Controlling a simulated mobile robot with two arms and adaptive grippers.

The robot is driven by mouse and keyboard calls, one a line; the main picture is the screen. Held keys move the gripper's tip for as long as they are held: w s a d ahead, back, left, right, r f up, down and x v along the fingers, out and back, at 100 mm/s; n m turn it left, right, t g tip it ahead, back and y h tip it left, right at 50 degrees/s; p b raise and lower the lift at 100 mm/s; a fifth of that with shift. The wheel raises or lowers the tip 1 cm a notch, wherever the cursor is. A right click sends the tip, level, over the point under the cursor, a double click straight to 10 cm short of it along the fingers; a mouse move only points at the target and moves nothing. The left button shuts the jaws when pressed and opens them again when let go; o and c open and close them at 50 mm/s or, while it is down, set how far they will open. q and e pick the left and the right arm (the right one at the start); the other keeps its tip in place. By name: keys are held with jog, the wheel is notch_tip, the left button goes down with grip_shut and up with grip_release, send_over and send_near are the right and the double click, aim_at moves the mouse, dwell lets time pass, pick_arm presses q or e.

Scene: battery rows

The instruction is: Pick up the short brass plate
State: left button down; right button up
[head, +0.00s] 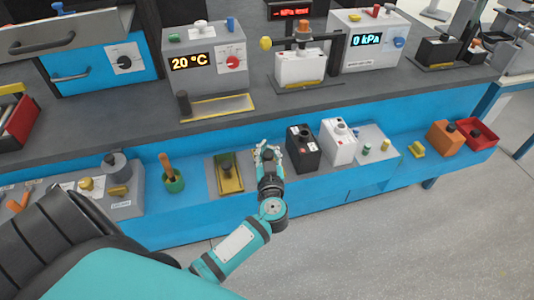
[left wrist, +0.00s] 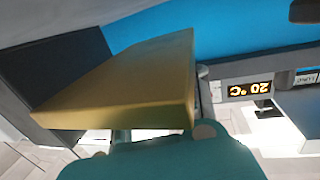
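A short brass plate (head: 233,184) with a dark knob (head: 226,168) lies on a grey pad on the blue lower shelf. My left gripper (head: 268,149) is just right of it in the head view, its fingers apart with nothing clearly held between them. In the left wrist view a brass slab (left wrist: 125,80) fills the middle, very close in front of the teal gripper body, and hides most of the fingers. I cannot tell whether it touches them. My right gripper is not in view.
A black box (head: 303,150) and a white box (head: 338,143) stand right of my left gripper. A green pot (head: 174,184) stands left of the plate. A longer brass frame (head: 225,107) lies on the upper counter before the 20 °C box (head: 207,62).

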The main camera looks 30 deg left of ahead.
pick_arm(q)
jog(key=s+d+r, duration=0.1)
jog(key=s, duration=1.5)
jog(key=shift+d+r+p, duration=0.15)
jog(key=shift+r+p, duration=0.2)
jog(key=c, duration=2)
grip_release()
jog(key=o, duration=1.6)
